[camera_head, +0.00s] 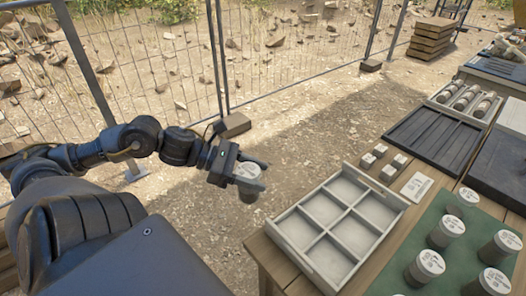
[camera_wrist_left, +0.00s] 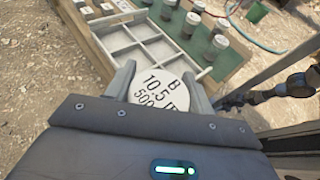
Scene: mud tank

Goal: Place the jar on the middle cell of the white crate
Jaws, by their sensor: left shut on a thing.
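My left gripper (camera_head: 235,172) is shut on a jar (camera_head: 248,189) with a white lid and a dark body. It holds the jar upright in the air, left of the table's edge and left of the white crate. In the left wrist view the jar's lid (camera_wrist_left: 160,90) sits between the two fingers (camera_wrist_left: 160,88) and bears printed text. The white crate (camera_head: 283,240) stands on the table with its cells in two rows, and those I see are empty. It also shows in the left wrist view (camera_wrist_left: 112,22). My right gripper is not in view.
Several similar jars (camera_head: 440,232) stand on a green mat (camera_head: 462,262) right of the crate. Small blocks (camera_head: 380,150), a label card (camera_head: 417,186) and a dark tray (camera_head: 436,136) lie behind it. A wire fence (camera_head: 170,60) runs behind over open ground.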

